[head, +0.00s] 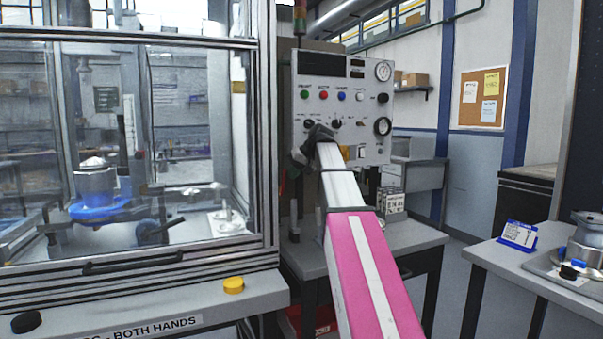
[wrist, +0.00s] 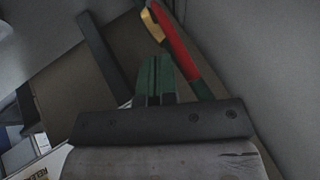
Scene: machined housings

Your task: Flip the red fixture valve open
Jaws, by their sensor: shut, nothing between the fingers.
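In the wrist view, the green fingers of my gripper (wrist: 157,64) are shut together with nothing between them. A red bar (wrist: 176,44), which looks like the valve's lever, slants just right of and beyond the fingertips. A brass-coloured piece (wrist: 152,23) lies along its upper left side, and green parts show at its ends. I cannot tell whether the fingers touch the bar. In the head view, my pink and white arm reaches to the lower left of the grey control panel (head: 350,85). The fingers and the valve are not clear there.
A glazed machine enclosure (head: 135,262) stands close on the left, with a yellow button (head: 233,285) on its front ledge. A grey table (head: 408,236) is under the panel. A right-hand table (head: 484,252) holds a blue sign (head: 518,236) and a metal housing (head: 586,240).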

